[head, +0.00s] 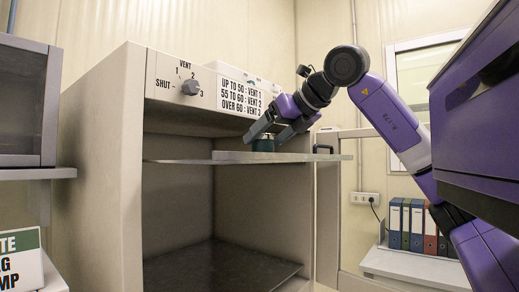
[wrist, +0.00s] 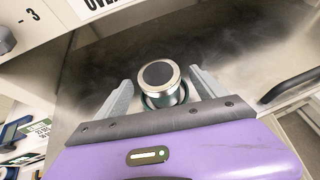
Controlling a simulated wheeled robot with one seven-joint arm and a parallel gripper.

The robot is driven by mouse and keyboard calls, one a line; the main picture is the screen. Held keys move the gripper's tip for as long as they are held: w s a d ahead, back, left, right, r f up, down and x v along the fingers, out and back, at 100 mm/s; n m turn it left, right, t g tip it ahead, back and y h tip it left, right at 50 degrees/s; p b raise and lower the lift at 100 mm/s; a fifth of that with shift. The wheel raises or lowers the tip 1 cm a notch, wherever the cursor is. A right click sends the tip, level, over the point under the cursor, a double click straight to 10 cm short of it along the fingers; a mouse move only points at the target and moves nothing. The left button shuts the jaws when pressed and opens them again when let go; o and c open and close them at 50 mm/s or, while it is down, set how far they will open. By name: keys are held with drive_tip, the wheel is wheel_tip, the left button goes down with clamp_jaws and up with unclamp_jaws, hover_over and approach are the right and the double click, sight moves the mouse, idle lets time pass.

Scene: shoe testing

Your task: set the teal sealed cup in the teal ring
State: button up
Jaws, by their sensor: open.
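The sealed cup (wrist: 158,78) shows from above in the wrist view, with a metal rim and a dark round top. A dark teal band, which looks like the teal ring (wrist: 150,102), shows around its lower part; I cannot tell how deep the cup sits. In the head view the teal cup (head: 263,145) is small and partly hidden by the fingers, on the shelf. My gripper (head: 264,138) is open, with one finger on each side of the cup. In the wrist view the fingers stand apart from the cup's sides.
The pull-out shelf (head: 190,161) runs across the open cabinet, with a dark handle (head: 323,149) at its right. Above it is a panel with a vent dial (head: 190,87) and a printed sign (head: 248,97). The cabinet's lower space (head: 240,215) looks empty.

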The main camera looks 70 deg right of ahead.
drive_tip(key=shift+v, duration=1.5)
drive_tip(key=shift+f, duration=0.1)
